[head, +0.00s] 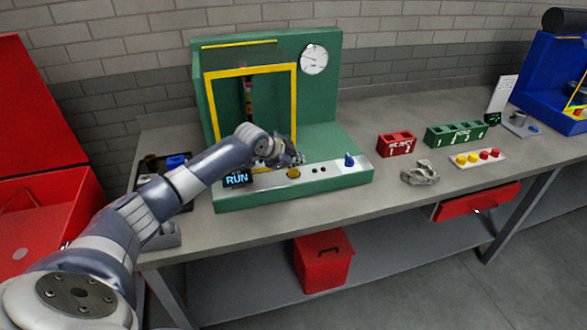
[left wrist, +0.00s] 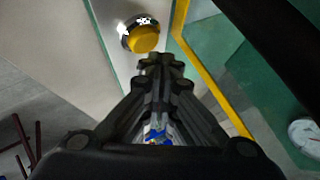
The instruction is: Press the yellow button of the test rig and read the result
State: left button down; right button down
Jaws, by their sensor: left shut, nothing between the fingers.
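The green test rig (head: 320,197) stands on the bench, with a yellow-framed window (head: 297,95) and a round white dial gauge (head: 314,59). Its front panel carries the yellow button (head: 293,173), a blue knob (head: 349,160) and a small display (head: 237,178) reading "RUN" in blue. My left gripper (head: 298,158) is shut and empty, just above and behind the button. Contact cannot be made out. My right gripper is not in view.
Right of the rig are a red block (head: 397,144), a green block (head: 455,133), a grey part (head: 420,173) and a white strip (head: 477,159) with yellow and red knobs. A blue rig (head: 545,105) stands far right. A red bin (head: 323,261) is below.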

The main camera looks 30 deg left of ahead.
aim_at(296, 172)
pick_arm(q)
notch_tip(296, 172, up, 5)
jog(key=p, duration=0.4)
jog(key=shift+r+p, duration=0.1)
jog(key=shift+p, duration=0.25)
dwell(0.6)
